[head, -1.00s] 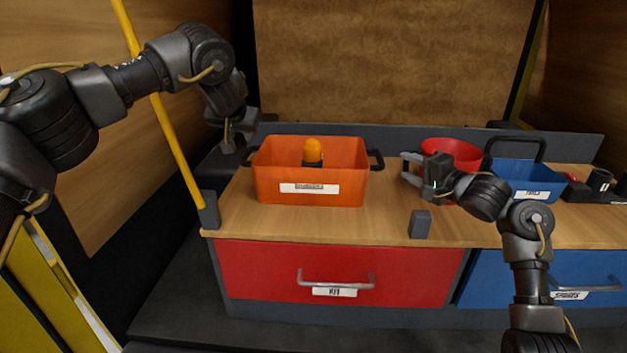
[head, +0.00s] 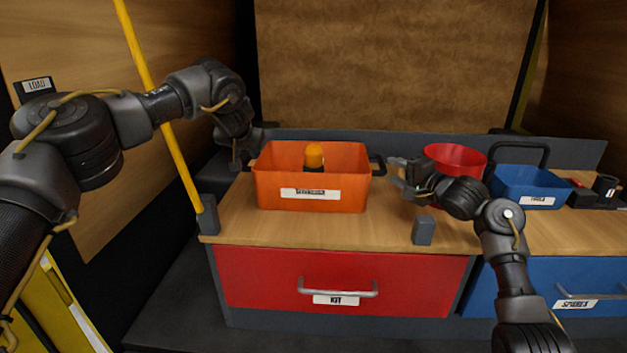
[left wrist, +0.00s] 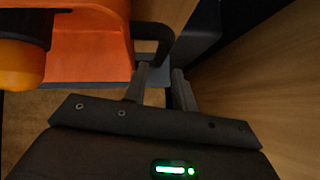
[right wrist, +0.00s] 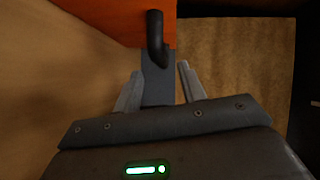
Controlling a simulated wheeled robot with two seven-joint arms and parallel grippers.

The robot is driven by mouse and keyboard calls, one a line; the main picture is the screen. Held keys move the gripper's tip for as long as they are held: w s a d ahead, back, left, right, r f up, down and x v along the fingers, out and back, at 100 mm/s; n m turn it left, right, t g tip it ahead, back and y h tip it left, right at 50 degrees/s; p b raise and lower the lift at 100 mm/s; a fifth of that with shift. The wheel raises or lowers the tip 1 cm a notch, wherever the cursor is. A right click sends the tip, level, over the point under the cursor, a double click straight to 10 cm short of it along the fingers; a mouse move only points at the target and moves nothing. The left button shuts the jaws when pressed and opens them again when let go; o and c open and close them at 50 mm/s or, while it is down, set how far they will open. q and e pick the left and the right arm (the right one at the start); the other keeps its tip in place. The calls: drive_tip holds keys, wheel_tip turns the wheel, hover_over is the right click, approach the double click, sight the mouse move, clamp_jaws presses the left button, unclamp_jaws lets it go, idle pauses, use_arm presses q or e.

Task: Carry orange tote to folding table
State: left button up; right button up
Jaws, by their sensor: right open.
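The orange tote (head: 345,190) stands upright on the wooden counter, with a white label on its front and a dark handle at each end. An orange-topped dark object (head: 314,156) sits inside it. My left gripper (head: 246,160) is at the tote's left end. In the left wrist view its fingers (left wrist: 160,72) are apart, with the dark handle (left wrist: 165,42) just ahead of the tips. My right gripper (head: 394,172) is open and empty, a short way right of the right handle (head: 377,164). The right wrist view shows that handle (right wrist: 156,40) ahead, between the finger lines. No folding table is identifiable.
A red bowl (head: 455,160) and a blue tote (head: 530,188) stand right of my right gripper. A small grey block (head: 423,231) is at the counter's front edge. A yellow pole (head: 165,120) rises at the left. A red drawer (head: 335,282) is below.

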sight(247, 157)
use_arm(q)
drive_tip(key=x, duration=0.5)
drive_tip(key=shift+w+f, duration=0.25)
drive_tip(key=shift+w, duration=0.05)
use_arm(e)
drive_tip(key=x, duration=0.6)
drive_tip(key=shift+s, duration=0.1)
drive_tip(key=shift+c, duration=0.2)
use_arm(q)
drive_tip(key=c, duration=0.5)
use_arm(e)
drive_tip(key=c, duration=0.5)
use_arm(q)
clamp_jaws()
use_arm(e)
clamp_jaws()
